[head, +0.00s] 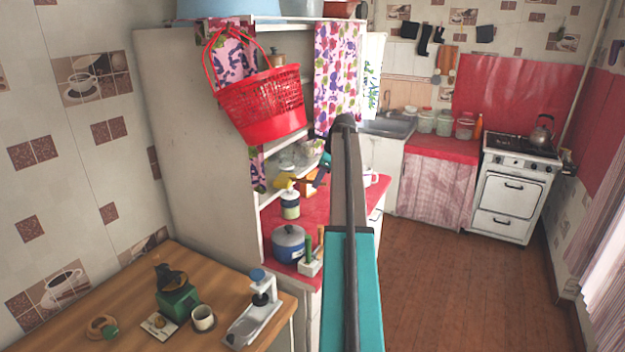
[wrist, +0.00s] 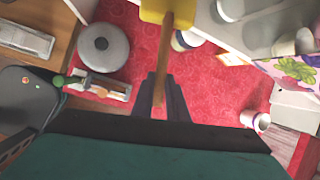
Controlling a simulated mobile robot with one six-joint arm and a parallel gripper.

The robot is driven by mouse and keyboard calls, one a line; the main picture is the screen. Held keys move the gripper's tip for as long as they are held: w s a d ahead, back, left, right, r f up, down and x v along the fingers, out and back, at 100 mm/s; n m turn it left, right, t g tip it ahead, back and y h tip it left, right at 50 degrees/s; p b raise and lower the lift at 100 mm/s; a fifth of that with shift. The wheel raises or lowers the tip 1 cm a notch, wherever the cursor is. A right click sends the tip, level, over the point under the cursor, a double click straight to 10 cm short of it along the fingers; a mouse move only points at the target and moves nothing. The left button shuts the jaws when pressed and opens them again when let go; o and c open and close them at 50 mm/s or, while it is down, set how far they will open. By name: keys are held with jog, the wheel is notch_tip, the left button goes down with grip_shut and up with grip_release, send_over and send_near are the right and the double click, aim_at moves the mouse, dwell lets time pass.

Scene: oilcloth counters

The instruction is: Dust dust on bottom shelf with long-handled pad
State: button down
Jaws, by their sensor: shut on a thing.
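My gripper (head: 318,175) is shut on the wooden handle (wrist: 165,60) of the long-handled pad. The yellow pad (wrist: 167,12) is at the handle's far end, at the top edge of the wrist view. In the head view the yellow pad (head: 282,182) points left, toward the cabinet's shelf opening above the red counter. The low shelf (wrist: 262,38) with glassware lies just right of the pad in the wrist view. I cannot tell whether the pad touches it. No dust can be made out in either view.
Under the pad, the red counter (wrist: 215,90) holds a jar (head: 290,206), a lidded pot (head: 289,243), a utensil block (head: 311,262) and a mug (head: 371,179). A red basket (head: 262,103) hangs above; a floral curtain (head: 338,72) hangs right. Floor to the right is clear.

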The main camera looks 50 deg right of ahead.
jog(key=s+d, duration=0.2)
jog(key=s, duration=0.6)
dwell(0.4)
jog(key=shift+s, duration=0.1)
